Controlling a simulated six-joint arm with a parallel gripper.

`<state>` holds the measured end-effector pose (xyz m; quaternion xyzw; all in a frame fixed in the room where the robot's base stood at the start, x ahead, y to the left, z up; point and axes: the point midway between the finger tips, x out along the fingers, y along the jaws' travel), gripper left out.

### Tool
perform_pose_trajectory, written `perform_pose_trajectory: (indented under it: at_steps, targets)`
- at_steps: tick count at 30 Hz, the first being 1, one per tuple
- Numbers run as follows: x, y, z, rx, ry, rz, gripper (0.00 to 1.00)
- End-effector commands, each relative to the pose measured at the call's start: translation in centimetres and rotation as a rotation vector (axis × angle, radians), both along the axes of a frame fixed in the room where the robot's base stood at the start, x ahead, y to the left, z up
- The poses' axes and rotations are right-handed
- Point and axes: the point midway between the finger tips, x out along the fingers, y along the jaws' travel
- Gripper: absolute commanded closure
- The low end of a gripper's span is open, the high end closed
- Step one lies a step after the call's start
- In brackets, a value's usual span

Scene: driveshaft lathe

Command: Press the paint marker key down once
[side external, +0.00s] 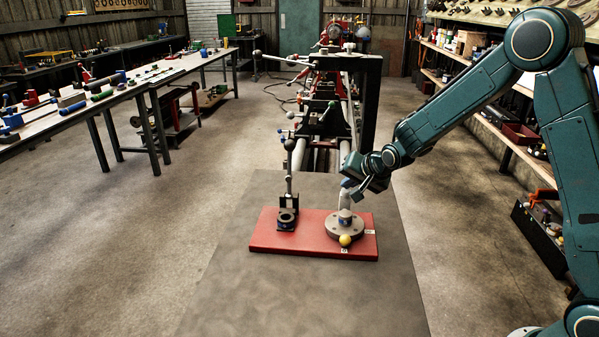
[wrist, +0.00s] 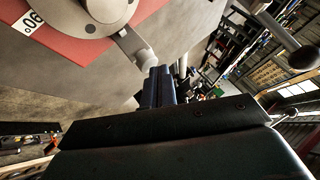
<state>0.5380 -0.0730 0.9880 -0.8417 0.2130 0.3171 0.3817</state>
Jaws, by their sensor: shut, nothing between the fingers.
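On the red base plate (side external: 262,238) sits a round grey flange disk (side external: 333,231) with a grey hub and a yellow ball (side external: 345,240) at its front edge. A pale upright piece (side external: 344,199) stands behind the hub. Left of the disk is a black fixture (side external: 286,219) with a ring and an upright post. I cannot tell which part is the paint marker key. My gripper (side external: 349,184) is shut and empty, just above the pale piece. In the wrist view its fingers (wrist: 158,82) are close to a grey arm's rounded end (wrist: 145,58); contact is unclear.
A number label (wrist: 31,22) marks the plate by the disk. A dark ball knob (wrist: 303,58) on a rod is at the right of the wrist view. The grey table (side external: 300,300) is bare in front. The lathe (side external: 325,115) stands behind.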

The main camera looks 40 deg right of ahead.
Motion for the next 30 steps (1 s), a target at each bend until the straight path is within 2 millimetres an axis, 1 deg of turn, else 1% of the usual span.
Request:
perform_pose_trajectory:
  at_steps: [13,30]
  targets:
    - [0.0,0.0,1.6,0.001,0.001,0.001,1.00]
    - [0.0,0.0,2.2,0.000,0.000,0.000,1.00]
